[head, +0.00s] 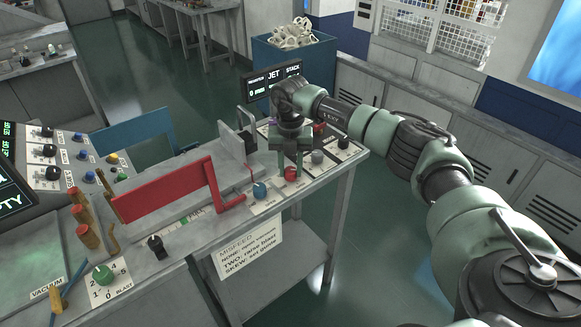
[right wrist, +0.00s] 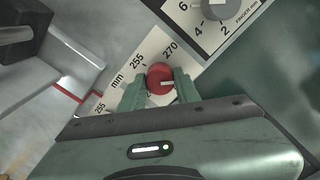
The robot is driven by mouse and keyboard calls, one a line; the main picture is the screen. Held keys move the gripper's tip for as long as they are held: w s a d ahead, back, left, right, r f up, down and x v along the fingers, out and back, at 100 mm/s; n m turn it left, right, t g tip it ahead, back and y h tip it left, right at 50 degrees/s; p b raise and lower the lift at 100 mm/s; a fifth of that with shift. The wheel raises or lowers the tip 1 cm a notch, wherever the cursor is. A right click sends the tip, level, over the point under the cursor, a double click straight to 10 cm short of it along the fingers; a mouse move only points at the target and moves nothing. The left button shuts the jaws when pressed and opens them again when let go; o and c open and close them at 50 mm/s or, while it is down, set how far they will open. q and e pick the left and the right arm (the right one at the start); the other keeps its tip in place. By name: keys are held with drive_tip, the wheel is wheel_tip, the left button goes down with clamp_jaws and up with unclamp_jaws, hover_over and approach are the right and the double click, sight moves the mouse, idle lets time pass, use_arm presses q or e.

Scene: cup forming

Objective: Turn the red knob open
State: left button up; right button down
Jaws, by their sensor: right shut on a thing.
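The red knob (head: 291,174) sits on a white scale plate near the right end of the grey bench. In the right wrist view the knob (right wrist: 160,76) shows a pale pointer mark, with the printed numbers 255 and 270 beyond it. My right gripper (head: 292,168) points down over the knob from above. Its two green fingers (right wrist: 160,90) stand on either side of the knob and are shut on it. My left gripper does not show in either view.
A blue knob (head: 260,190) is just left of the red one, and a grey knob (head: 317,157) and a black knob (head: 343,142) are to its right. The "JET STACK" display (head: 272,80) is behind.

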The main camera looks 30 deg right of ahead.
sight(291, 169)
drive_tip(key=m, duration=0.3)
drive_tip(key=m+p, duration=0.1)
drive_tip(key=m, duration=0.2)
drive_tip(key=shift+w+r, duration=0.1)
drive_tip(key=shift+r, duration=0.1)
drive_tip(key=shift+d+m, duration=0.1)
drive_tip(key=shift+m, duration=0.2)
drive_tip(key=c, duration=1)
unclamp_jaws()
drive_tip(key=shift+f, duration=0.1)
wheel_tip(291, 169, up, 7)
drive_tip(key=shift+f+b, duration=0.15)
drive_tip(key=shift+b, duration=1.05)
drive_tip(key=shift+r, duration=0.55)
